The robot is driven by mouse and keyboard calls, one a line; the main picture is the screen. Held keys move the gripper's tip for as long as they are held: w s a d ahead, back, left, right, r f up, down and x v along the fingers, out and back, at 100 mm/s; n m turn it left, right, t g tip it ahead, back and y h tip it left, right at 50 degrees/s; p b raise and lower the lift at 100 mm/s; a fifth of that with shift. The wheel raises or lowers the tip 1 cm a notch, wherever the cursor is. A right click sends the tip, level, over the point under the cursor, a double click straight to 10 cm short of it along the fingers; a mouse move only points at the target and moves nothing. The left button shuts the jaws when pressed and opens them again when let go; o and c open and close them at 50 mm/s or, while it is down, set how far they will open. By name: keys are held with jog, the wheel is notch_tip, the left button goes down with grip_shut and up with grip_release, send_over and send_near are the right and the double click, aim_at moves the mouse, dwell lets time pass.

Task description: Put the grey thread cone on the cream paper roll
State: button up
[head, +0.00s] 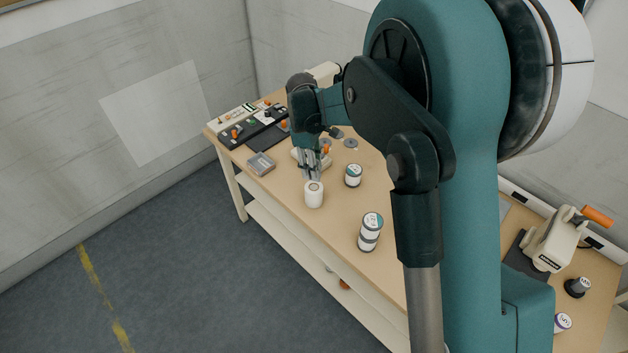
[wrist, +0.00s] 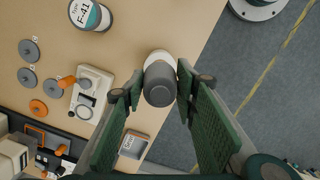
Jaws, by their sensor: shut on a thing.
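My gripper (head: 310,176) is shut on the grey thread cone, which shows end-on between the fingertips in the wrist view (wrist: 160,88). The fingers also show there (wrist: 160,84). The cream paper roll (head: 314,198) stands upright on the table near its front edge, just below my fingertips. In the wrist view, the roll (wrist: 158,57) shows as a pale band beyond the cone, partly hidden by it. The cone looks to be over the roll or against its top. I cannot tell whether they touch.
A white roll labelled F-41 (wrist: 90,14) stands nearby on the table; a taller banded stack (head: 370,232) is closer to the front. A small grey tray (head: 261,164) lies left of the cream roll. Several discs and a pale device (wrist: 91,92) lie behind. The table edge is close.

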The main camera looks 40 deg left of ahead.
jog(key=shift+f, duration=1.2)
jog(key=shift+f, duration=1.85)
jog(key=shift+f, duration=0.2)
jog(key=o, duration=0.9)
jog(key=shift+r, duration=0.15)
jog(key=r, duration=0.4)
jog(key=a+r, duration=0.1)
jog(key=r, duration=0.7)
jog(key=shift+s+a, duration=0.15)
jog(key=shift+s, duration=0.15)
